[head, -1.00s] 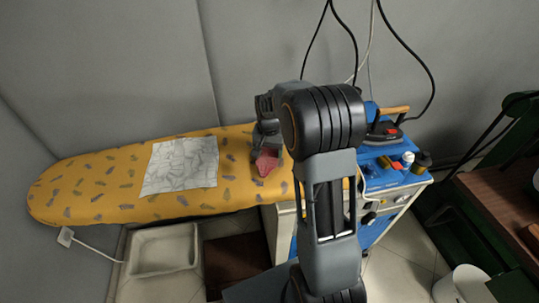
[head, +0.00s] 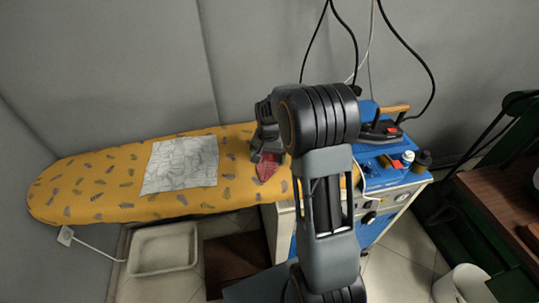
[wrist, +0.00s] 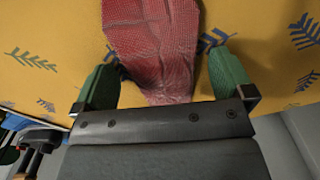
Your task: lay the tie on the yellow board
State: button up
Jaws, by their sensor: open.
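The red tie (wrist: 160,35) is on the yellow board (wrist: 60,30) in the wrist view, its near end running between my fingers. My gripper (wrist: 166,52) is open, with one green finger on each side of the tie and a gap on both sides. In the head view the tie (head: 268,168) is a small red patch near the right part of the yellow board (head: 110,202). My gripper (head: 268,153) is just over it and hides part of it.
A pale crumpled cloth (head: 180,165) lies on the board left of the tie. A blue unit (head: 385,180) with an iron (head: 380,132) and small bottles stands at the right. A white basin (head: 163,250) is below the board. The board's left end is clear.

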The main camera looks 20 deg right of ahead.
jog(key=shift+r, duration=0.1)
notch_tip(320, 180, up, 10)
jog(key=s+a+r+n+t, duration=0.1)
jog(key=s+a+n+t, duration=0.1)
jog(key=s, duration=0.7)
jog(key=s+a+r+n+t, duration=0.1)
jog(key=s+a+n, duration=0.4)
jog(key=s, duration=0.5)
jog(key=shift+s+a+r+t, duration=0.25)
jog(key=shift+s+r+t, duration=0.05)
jog(key=shift+t, duration=0.1)
